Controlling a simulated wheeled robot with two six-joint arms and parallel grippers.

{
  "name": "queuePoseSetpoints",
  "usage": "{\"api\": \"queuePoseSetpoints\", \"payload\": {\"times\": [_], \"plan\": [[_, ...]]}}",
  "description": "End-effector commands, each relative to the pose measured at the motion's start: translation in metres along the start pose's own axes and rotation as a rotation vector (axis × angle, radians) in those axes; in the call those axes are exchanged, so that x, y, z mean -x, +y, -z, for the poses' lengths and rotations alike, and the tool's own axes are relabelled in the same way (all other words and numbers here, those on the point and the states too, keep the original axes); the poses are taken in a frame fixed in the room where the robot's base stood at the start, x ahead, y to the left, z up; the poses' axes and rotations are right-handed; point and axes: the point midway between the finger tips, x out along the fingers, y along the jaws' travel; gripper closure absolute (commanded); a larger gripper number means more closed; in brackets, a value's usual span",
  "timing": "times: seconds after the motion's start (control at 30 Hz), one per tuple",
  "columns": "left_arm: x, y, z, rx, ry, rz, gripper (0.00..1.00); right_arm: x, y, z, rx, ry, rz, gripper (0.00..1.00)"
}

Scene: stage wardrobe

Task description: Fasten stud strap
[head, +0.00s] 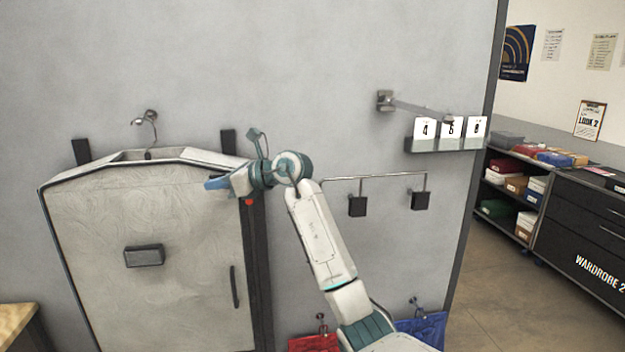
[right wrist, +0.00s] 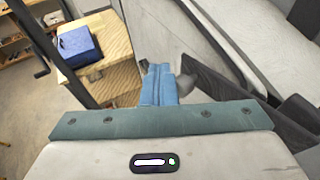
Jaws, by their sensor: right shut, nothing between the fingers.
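My right gripper (head: 217,183) is at the upper right edge of a pale grey wall case (head: 160,215), its blue fingers pointing left. In the right wrist view the fingers (right wrist: 158,85) are together with nothing between them. A grey rounded knob (right wrist: 187,86) is just right of the fingertips, and a dark band (right wrist: 215,92) runs from it to the right. I cannot tell for sure whether this band is the stud strap, or whether the fingers touch it. A red spot (head: 249,202) shows below the gripper at the case's edge. My left gripper is not in view.
A rail with two black blocks (head: 357,206) is right of my arm. Above it are a wall arm (head: 385,100) and a ledge with numbered cards (head: 450,145). Red (head: 315,343) and blue (head: 425,328) bags hang below. A wooden table (head: 15,320) stands lower left.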

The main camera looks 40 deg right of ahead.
Motion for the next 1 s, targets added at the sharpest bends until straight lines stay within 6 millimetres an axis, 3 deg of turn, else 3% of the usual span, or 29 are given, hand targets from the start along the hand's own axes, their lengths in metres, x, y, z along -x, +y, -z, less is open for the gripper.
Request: {"api": "queuePoseSetpoints", "payload": {"times": [0.17, 1.0], "plan": [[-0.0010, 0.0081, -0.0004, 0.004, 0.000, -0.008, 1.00, -0.0063, -0.0041, -0.0015, -0.001, 0.000, -0.001, 1.00], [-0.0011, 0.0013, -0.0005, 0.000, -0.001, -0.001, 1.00, -0.0085, -0.0077, -0.0033, 0.000, -0.001, -0.001, 1.00]]}}
